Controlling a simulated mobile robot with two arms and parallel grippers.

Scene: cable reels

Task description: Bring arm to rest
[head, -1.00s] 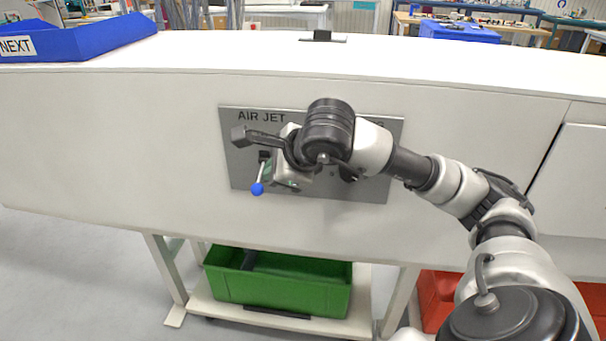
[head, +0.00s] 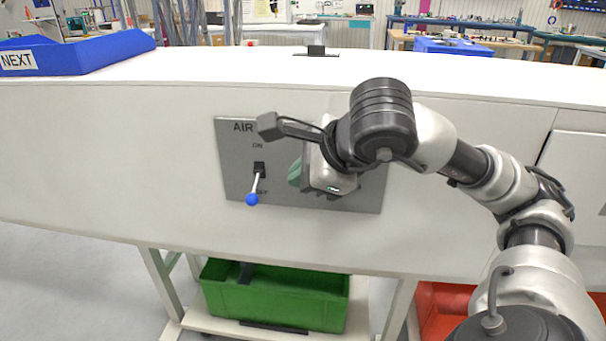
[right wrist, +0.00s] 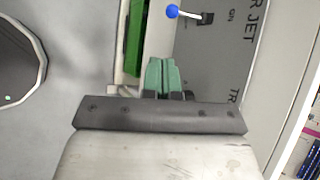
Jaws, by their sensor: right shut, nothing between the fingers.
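My right arm reaches in from the right in the head view. Its gripper (head: 296,174) is in front of the grey AIR JET panel (head: 232,188), to the right of the lever (head: 257,186) with a blue ball knob. The lever points down, toward the lower label. In the right wrist view the green fingers (right wrist: 165,76) are together with nothing between them. The blue knob (right wrist: 172,11) shows there above the fingers, apart from them. The right part of the panel is hidden behind my wrist. My left gripper is not in view.
A white bench (head: 120,150) carries the panel on its front. A blue bin (head: 85,55) marked NEXT stands on top at the left. A green crate (head: 275,300) and a red crate (head: 440,300) sit below. The floor at the left is clear.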

